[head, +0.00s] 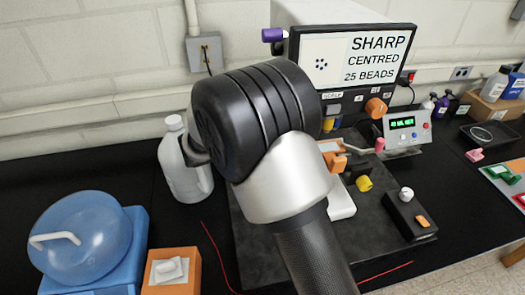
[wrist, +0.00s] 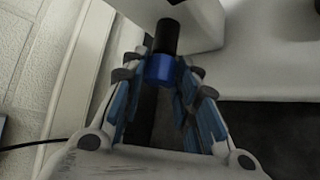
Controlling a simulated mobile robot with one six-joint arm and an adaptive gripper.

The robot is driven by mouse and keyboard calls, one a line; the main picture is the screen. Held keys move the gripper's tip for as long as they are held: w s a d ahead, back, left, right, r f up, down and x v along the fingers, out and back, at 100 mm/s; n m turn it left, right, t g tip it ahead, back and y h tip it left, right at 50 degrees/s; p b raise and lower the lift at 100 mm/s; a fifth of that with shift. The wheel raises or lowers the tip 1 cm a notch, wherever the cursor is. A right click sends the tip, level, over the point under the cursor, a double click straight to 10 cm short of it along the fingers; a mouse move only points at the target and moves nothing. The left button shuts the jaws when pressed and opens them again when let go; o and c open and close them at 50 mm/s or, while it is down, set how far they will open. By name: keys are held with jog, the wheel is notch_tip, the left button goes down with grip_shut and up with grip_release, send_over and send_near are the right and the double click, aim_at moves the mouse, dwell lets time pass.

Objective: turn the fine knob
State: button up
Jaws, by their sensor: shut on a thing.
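A blue knob (wrist: 160,69) on a dark shaft (wrist: 166,36) sits between the fingertips of my gripper (wrist: 157,78) in the wrist view. The fingers, with blue pads, are shut on it from both sides. Which knob is the fine one is not marked in a way I can read. In the head view my arm's black and silver links hide the gripper and the knob it holds. The screen (head: 352,57) there reads "SHARP CENTRED 25 BEADS" beside a small cluster of dark dots.
An orange knob (head: 375,107) and a purple knob (head: 272,35) are on the screen unit. A yellow knob (head: 364,184) and a control box (head: 410,215) stand at right. A white jug (head: 185,165) and a blue domed device (head: 80,240) are at left.

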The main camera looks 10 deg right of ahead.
jog(key=shift+s+f+m+t+h+b, duration=0.15)
jog(key=shift+m+t+b, duration=0.25)
jog(key=shift+b, duration=0.9)
jog(key=shift+w+f+m+t+h+b, duration=0.1)
jog(key=shift+m+t+h+b, duration=0.25)
jog(key=shift+b, duration=0.95)
jog(key=shift+s+f+m+t+h+b, duration=0.1)
jog(key=shift+m+t+b, duration=0.35)
jog(key=shift+b, duration=0.85)
jog(key=shift+t, duration=0.4)
jog(key=o, duration=1.1)
jog(key=shift+r, duration=0.1)
jog(key=shift+c, duration=0.2)
jog(key=v, duration=1.2)
